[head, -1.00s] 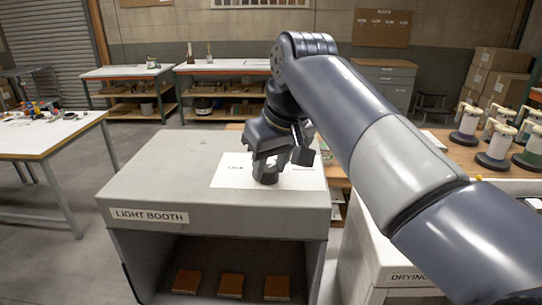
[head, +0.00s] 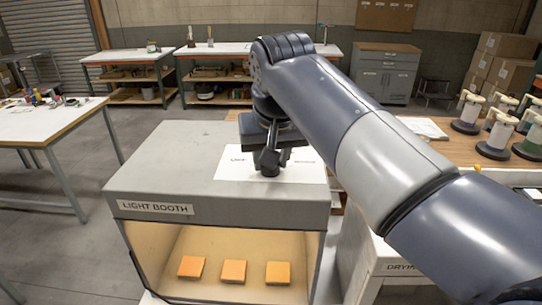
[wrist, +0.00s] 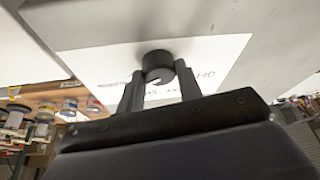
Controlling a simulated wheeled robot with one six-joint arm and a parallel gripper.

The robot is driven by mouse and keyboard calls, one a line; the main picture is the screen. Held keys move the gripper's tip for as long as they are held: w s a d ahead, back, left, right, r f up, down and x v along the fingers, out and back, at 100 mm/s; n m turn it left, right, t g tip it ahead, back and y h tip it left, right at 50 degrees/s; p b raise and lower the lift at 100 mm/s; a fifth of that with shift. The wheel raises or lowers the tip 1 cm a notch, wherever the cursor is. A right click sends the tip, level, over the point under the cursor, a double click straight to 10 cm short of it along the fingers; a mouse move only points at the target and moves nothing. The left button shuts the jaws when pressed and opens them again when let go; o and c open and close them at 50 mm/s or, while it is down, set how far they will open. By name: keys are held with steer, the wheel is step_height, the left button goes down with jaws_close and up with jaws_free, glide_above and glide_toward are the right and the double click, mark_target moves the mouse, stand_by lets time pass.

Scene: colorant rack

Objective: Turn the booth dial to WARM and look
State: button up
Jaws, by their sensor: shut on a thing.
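The light booth (head: 150,170) is a grey box with its label on the front edge. Its inside glows warm yellow and three orange tiles (head: 234,271) lie on its floor. The dark round dial (wrist: 158,62) sits on a white card (wrist: 95,65) on the booth top. My gripper (head: 268,158) reaches down over the card and is shut on the dial. In the wrist view its fingers stand on either side of the dial. The card's lettering is partly hidden and too small to read, so the dial's setting cannot be read there.
A drying cabinet (head: 385,262) stands right of the booth, below my arm. A white table (head: 40,128) with small items stands at left. Bare floor lies between it and the booth.

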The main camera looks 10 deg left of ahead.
steer(key=o, duration=1)
steer(key=shift+r, duration=0.1)
steer(key=v, duration=1)
steer(key=shift+r, duration=0.35)
steer(key=shift+s, duration=0.1)
steer(key=x, duration=1.1)
steer(key=shift+s, duration=0.1)
